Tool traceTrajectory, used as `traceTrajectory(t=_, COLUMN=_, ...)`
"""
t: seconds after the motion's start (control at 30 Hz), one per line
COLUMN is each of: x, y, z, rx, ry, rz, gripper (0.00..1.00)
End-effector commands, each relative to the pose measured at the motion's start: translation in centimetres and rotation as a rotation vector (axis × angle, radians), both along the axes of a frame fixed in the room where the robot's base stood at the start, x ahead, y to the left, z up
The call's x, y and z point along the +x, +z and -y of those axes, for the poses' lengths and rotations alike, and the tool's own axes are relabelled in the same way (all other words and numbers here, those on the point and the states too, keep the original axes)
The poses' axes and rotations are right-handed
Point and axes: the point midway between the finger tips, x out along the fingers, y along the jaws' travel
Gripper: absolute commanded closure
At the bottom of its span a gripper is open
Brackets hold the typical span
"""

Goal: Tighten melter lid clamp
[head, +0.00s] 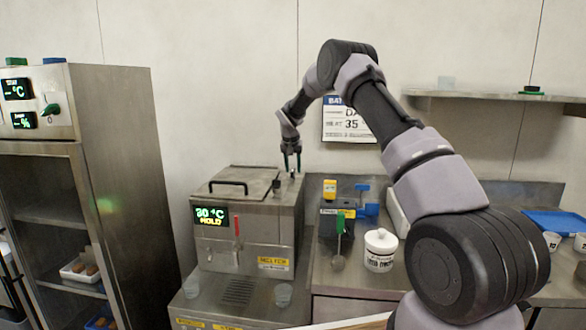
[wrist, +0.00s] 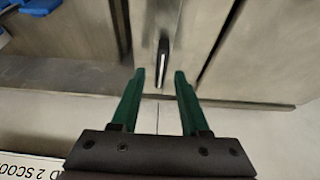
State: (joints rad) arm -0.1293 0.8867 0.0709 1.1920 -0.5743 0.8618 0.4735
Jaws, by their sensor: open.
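The melter (head: 247,262) is a steel box with a green display. Its lid (head: 245,180) lies shut on top, with a black bar handle (head: 228,186). A small dark fitting (head: 276,184) sits at the lid's right side. My gripper (head: 292,167) points down over the melter's right rear corner, its green fingers open and empty. In the wrist view, the fingers (wrist: 160,76) are apart, and a narrow black handle with a pale strip (wrist: 163,62), apparently the lid clamp, shows on the steel between and just beyond the tips. I cannot tell how tight the clamp is.
A red-handled lever (head: 237,227) is on the melter's front. To its right stand a green-handled tool (head: 340,225), a white lidded jar (head: 380,250) and a blue-topped device (head: 368,205). A tall steel cabinet (head: 120,190) stands left. A wall shelf (head: 480,96) is behind my arm.

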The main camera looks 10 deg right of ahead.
Motion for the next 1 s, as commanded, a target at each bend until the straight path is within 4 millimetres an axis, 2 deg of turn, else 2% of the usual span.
traceTrajectory(t=0.1, x=-0.01, y=0.02, z=0.0, rx=0.0, ry=0.0, rz=0.0, gripper=0.55)
traceTrajectory(t=0.17, x=-0.01, y=0.01, z=-0.01, rx=0.0, ry=0.0, rz=0.0, gripper=0.78)
traceTrajectory(t=0.2, x=-0.01, y=0.01, z=-0.01, rx=0.0, ry=0.0, rz=0.0, gripper=0.93)
traceTrajectory(t=0.23, x=-0.02, y=0.02, z=-0.02, rx=0.0, ry=0.0, rz=0.0, gripper=1.0)
traceTrajectory(t=1.0, x=-0.03, y=0.03, z=-0.02, rx=0.0, ry=0.0, rz=0.0, gripper=1.0)
